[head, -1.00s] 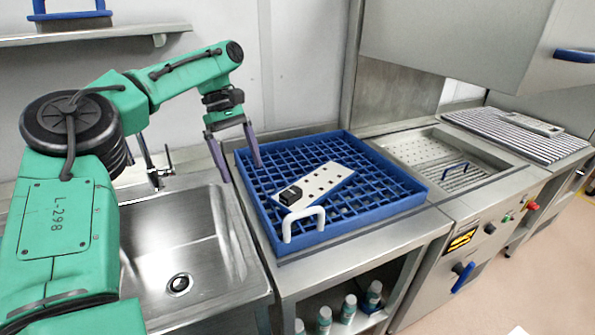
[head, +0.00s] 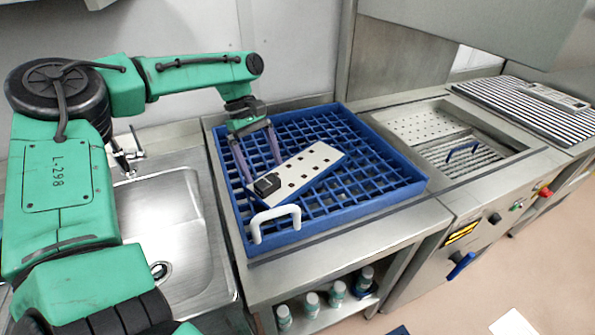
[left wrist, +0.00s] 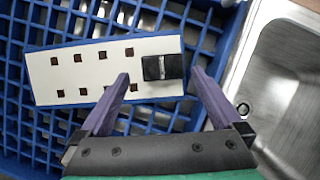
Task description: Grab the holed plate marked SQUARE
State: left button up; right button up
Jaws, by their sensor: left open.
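A white holed plate (head: 312,166) with two rows of dark, square-looking holes and a black block at one end lies in the blue grid rack (head: 386,197). No lettering on it is readable. My left gripper (head: 263,172) is open above the block end of the plate. In the left wrist view, the plate (left wrist: 90,82) runs to the left, and its black block (left wrist: 163,67) appears between the two spread purple fingers of my left gripper (left wrist: 160,74). Contact cannot be told. My right gripper is not in view.
A white arched handle (head: 276,212) stands at the rack's front edge. A sink (head: 175,230) is at left, and a recessed steel basin (head: 465,143) at right. Another holed plate (head: 555,97) lies on a striped mat (head: 510,100) at far right. Several bottles (head: 338,290) stand below.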

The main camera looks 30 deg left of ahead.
aim_at(267, 180)
pick_arm(q)
jog(key=x, duration=0.3)
jog(key=shift+s+f+p, duration=0.2)
jog(key=shift+s+p, duration=0.1)
jog(key=shift+w, duration=0.1)
jog(key=c, duration=1.6)
